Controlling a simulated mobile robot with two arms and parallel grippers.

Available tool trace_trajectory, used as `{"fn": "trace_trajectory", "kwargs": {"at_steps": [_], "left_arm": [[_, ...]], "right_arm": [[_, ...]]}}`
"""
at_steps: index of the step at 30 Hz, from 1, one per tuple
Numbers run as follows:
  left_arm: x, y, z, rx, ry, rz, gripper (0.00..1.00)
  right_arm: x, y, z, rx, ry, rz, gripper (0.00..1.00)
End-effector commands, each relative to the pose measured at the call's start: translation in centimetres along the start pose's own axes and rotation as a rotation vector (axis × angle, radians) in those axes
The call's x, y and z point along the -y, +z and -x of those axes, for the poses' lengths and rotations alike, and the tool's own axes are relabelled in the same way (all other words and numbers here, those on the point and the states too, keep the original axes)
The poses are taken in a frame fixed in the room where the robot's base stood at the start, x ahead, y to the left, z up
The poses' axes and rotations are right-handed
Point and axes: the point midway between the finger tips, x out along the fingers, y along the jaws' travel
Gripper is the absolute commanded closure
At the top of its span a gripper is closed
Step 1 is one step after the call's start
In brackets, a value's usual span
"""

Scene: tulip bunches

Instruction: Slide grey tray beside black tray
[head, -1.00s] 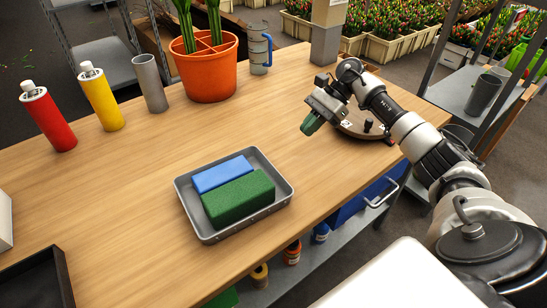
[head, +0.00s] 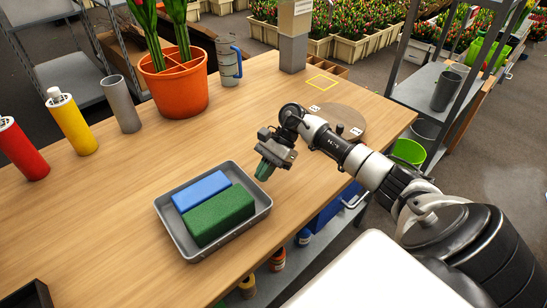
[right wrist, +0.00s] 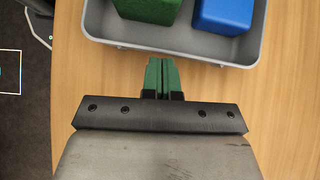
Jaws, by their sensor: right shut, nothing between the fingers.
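The grey tray (head: 182,239) lies on the wooden table near its front edge and holds a blue block (head: 201,190) and a green block (head: 221,215). Only a corner of the black tray (head: 38,291) shows at the lower left of the head view. My right gripper (head: 263,172) is shut and empty, just beyond the grey tray's upper right corner. In the right wrist view its green fingertips (right wrist: 163,75) are together, close to the grey tray's wall (right wrist: 150,49); I cannot tell if they touch. My left gripper is not in view.
An orange pot (head: 174,88), a grey cylinder (head: 120,104), yellow bottle (head: 72,122), red bottle (head: 22,148) and blue-handled jug (head: 229,66) stand along the back. A round wooden board (head: 337,122) lies to the right. Table left of the grey tray is clear.

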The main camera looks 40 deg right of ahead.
Motion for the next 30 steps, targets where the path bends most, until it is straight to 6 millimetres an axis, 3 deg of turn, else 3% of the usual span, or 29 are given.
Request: {"fn": "trace_trajectory", "kwargs": {"at_steps": [16,20,30], "left_arm": [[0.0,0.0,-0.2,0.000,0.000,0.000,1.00],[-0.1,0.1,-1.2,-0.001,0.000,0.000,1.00],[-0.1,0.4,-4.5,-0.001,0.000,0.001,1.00]], "right_arm": [[0.0,0.8,-1.1,-0.002,0.001,0.001,1.00],[0.0,2.8,-3.4,-0.001,0.002,0.007,1.00],[0.0,10.1,-10.7,0.002,0.003,0.008,1.00]]}}
